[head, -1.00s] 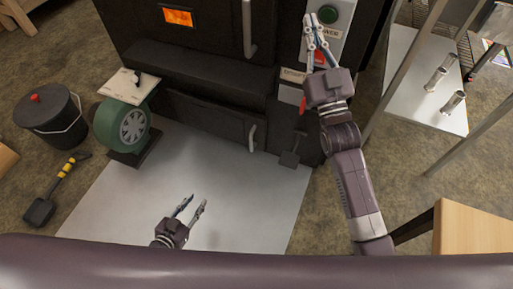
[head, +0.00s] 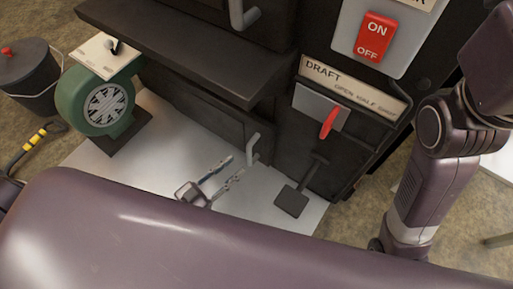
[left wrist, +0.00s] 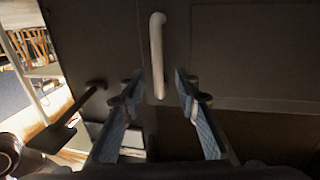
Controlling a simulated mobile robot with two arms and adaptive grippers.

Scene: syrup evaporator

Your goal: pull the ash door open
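The black ash door (head: 195,108) is low on the evaporator front and looks shut. Its grey bar handle (head: 253,148) stands upright at the door's right side in the head view. My left gripper (head: 236,166) is open and empty, with its fingertips just short of the handle. In the left wrist view the handle (left wrist: 157,55) shows ahead, in line with the gap between the open fingers (left wrist: 159,75), and the door panel (left wrist: 255,50) lies to its right. I cannot tell whether a finger touches the handle. My right gripper is outside the head view.
A green blower (head: 103,103) stands left of the door, with a black bucket (head: 28,72) beyond it. Right of the handle are a black pedal-like plate (head: 292,201) and a red draft lever (head: 329,122). A dark ledge (head: 180,45) juts out above the door.

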